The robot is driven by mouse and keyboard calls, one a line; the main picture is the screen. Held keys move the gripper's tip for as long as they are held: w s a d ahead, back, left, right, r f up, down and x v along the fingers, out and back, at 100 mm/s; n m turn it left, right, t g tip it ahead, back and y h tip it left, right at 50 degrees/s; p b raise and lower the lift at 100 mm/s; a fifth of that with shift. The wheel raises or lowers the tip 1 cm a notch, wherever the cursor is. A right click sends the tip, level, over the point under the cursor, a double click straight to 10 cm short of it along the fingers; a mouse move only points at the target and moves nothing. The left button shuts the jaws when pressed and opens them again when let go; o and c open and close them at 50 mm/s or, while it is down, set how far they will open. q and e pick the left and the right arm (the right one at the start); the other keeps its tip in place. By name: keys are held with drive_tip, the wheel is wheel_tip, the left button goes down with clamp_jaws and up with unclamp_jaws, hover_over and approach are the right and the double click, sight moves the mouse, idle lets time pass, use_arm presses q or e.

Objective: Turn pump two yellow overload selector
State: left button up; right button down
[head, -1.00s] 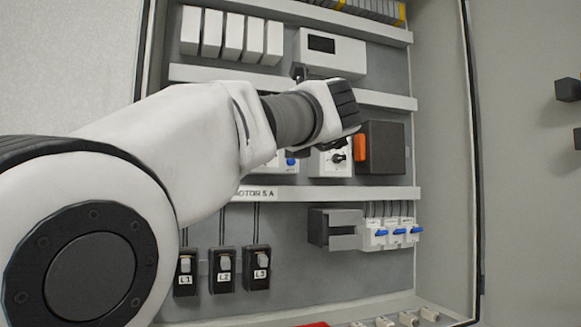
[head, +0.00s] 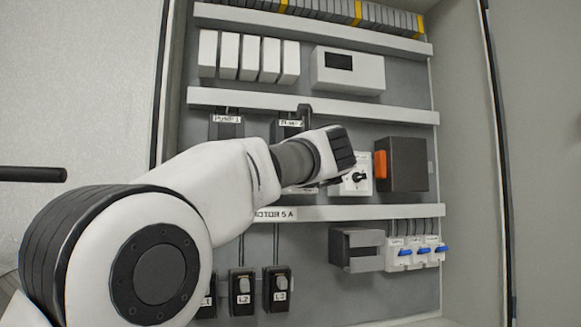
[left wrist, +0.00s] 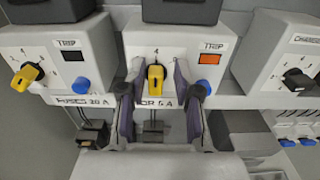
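In the head view my left gripper (head: 338,160) hides most of this unit, below the PUMP 2 device (head: 291,125). My right gripper is in neither view.
A second yellow knob (left wrist: 27,76) is on the left unit, tilted. A black selector (left wrist: 299,80) is on the right unit. A dark box with an orange handle (head: 405,165) stands right of my gripper. Black L-labelled switches (head: 278,288) and blue-levered breakers (head: 418,252) sit below.

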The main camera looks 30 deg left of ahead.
use_arm(q)
drive_tip(key=shift+s+a, duration=0.15)
drive_tip(key=shift+s, duration=0.05)
clamp_jaws()
drive_tip(key=shift+r+m+p, duration=0.15)
drive_tip(key=shift+m+p, duration=0.15)
drive_tip(key=m+p, duration=0.1)
drive_tip(key=m, duration=0.2)
drive_tip(key=m+p, duration=0.2)
drive_tip(key=m, duration=0.1)
drive_tip(key=m+p, duration=0.2)
drive_tip(key=m, duration=0.1)
drive_tip(key=shift+w+d+f, duration=0.2)
drive_tip(key=shift+w+d, duration=0.15)
